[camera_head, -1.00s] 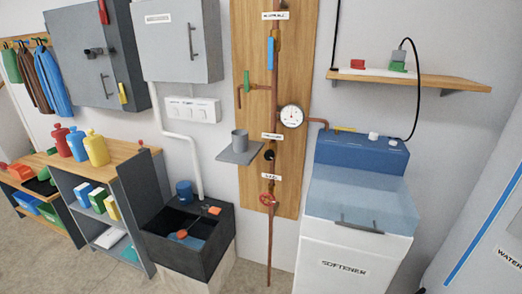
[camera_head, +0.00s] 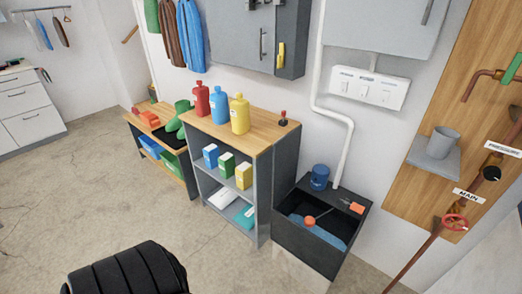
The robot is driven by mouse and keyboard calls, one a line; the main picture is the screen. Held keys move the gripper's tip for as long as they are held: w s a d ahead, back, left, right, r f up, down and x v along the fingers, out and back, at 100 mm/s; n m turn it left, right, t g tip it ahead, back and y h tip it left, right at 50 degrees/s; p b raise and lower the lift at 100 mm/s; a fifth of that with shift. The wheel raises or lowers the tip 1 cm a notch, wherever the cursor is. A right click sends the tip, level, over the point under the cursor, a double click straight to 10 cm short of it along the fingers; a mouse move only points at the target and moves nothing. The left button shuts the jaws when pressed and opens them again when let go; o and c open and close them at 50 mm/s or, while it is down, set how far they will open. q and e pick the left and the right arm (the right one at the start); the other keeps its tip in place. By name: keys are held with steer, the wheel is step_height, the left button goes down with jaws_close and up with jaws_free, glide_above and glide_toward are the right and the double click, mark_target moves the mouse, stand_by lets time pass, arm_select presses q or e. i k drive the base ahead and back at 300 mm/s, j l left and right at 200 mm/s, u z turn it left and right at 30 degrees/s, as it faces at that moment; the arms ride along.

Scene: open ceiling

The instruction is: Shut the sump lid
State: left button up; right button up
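The sump (camera_head: 297,243) is a dark open-topped box on the floor against the wall, right of the shelf unit. Blue water (camera_head: 325,232) and an orange float (camera_head: 310,221) show inside, so its top is uncovered. A dark upright panel (camera_head: 285,163) stands along its left side, next to the shelf; it looks like the raised lid, but I cannot tell it surely from the shelf's side. A blue cylinder (camera_head: 319,177) and an orange piece (camera_head: 356,208) sit at the sump's back rim. Neither gripper is in view.
The shelf unit (camera_head: 222,188) with bottles and boxes stands close left of the sump. The pipe board (camera_head: 404,192) with a red valve wheel (camera_head: 454,222) is to the right. Bare floor (camera_head: 200,264) lies in front. A black ribbed shape at the bottom left is unclear.

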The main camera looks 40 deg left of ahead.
mark_target(286, 148)
steer(key=j, duration=0.55)
steer(key=k+j+z, duration=0.1)
steer(key=j, duration=0.95)
steer(key=k+j+z, duration=0.1)
steer(key=j, duration=0.45)
steer(key=k+j, duration=0.1)
steer(key=j, duration=0.4)
steer(key=k+j+z, duration=0.1)
steer(key=j, duration=0.45)
